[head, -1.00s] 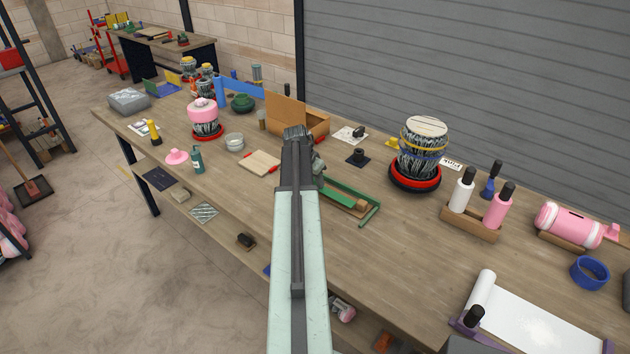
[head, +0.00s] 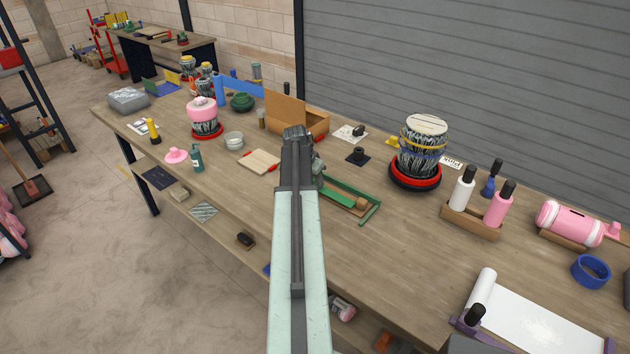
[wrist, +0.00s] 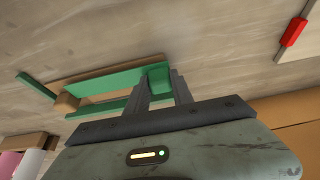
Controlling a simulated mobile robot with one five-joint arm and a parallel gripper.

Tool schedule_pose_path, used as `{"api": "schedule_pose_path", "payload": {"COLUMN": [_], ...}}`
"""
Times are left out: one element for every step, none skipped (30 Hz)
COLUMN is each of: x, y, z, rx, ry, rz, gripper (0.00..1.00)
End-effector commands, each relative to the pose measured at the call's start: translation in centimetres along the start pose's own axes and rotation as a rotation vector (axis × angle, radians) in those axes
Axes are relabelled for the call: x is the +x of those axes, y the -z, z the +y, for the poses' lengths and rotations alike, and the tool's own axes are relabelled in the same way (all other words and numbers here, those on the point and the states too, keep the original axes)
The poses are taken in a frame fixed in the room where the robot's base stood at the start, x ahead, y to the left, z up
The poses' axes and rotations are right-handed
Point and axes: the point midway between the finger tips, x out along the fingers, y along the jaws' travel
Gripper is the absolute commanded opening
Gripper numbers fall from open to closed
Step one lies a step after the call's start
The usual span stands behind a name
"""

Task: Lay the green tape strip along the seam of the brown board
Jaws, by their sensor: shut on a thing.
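An open cardboard box (head: 310,123) stands behind my arm. A patterned drum (head: 421,150) on a red ring and a bottle rack (head: 470,222) stand to the right. A pink-topped drum (head: 204,117) stands left. The front right tabletop is partly clear.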

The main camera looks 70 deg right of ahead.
Motion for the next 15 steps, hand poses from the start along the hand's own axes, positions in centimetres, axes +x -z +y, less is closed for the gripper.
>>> {"api": "schedule_pose_path", "payload": {"x": [-0.01,-0.01,-0.01,-0.01,-0.01,-0.01,-0.01,-0.01,-0.01,-0.01,-0.01,-0.02,-0.08,-0.18,-0.40], "y": [0.00,0.00,0.00,0.00,0.00,0.00,0.00,0.00,-0.01,-0.01,-0.01,-0.01,0.00,0.01,0.03], "z": [-0.01,-0.01,-0.01,-0.01,-0.01,-0.01,-0.02,-0.02,-0.02,-0.02,-0.02,-0.02,-0.02,-0.02,-0.02], "rx": [0.000,0.000,0.000,0.000,0.000,0.000,0.000,0.000,0.000,0.000,0.000,0.000,0.000,0.000,-0.001], "ry": [0.000,0.000,0.000,0.000,0.000,0.000,0.000,0.000,0.000,0.000,0.000,0.000,0.000,0.000,0.000], "rz": [0.000,0.000,0.000,0.000,0.000,0.000,0.000,0.000,0.000,0.000,0.000,0.000,0.000,0.000,0.000], "gripper": [0.31,0.39,0.50,0.54,0.54,0.54,0.54,0.54,0.54,0.54,0.54,0.54,0.54,0.54,0.54]}}
